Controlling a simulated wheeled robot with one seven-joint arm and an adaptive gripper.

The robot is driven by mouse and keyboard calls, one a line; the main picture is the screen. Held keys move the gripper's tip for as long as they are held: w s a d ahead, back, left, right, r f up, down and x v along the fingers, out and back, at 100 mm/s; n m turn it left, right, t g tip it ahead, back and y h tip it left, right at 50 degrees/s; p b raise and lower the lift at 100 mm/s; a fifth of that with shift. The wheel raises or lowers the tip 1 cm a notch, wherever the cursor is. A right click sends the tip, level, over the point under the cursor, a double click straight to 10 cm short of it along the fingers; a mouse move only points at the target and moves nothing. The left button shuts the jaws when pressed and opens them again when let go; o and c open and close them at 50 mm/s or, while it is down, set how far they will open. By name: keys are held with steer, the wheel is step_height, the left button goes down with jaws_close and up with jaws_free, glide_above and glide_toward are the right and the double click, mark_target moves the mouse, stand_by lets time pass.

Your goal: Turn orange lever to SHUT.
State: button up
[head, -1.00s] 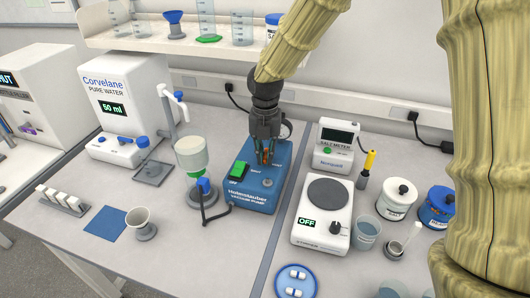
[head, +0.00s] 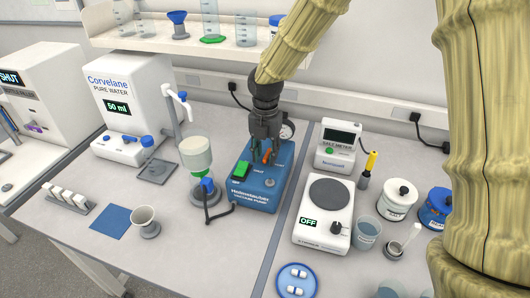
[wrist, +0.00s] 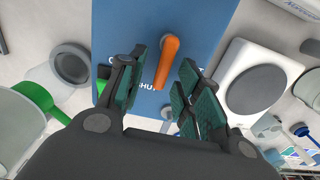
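The orange lever (head: 266,156) is on top of the blue vacuum pump (head: 252,202). In the wrist view the orange lever (wrist: 167,62) lies between my fingers, its lower end at the white letters "SHU"; the rest of that word is hidden. My gripper (head: 268,152) is above the rear part of the pump, pointing down. In the wrist view my gripper (wrist: 163,60) is open, with a gap between the lever and the pads on both sides. Another label at the left is mostly hidden by the left finger.
A green switch (head: 241,170) and a grey knob (head: 270,183) sit on the pump top. A filter flask (head: 197,158) stands left of the pump, joined by a dark hose. A round gauge (head: 287,130) is behind it.

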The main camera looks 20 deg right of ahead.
mark_target(265, 156)
step_height(265, 156, up, 12)
stand_by(0.7)
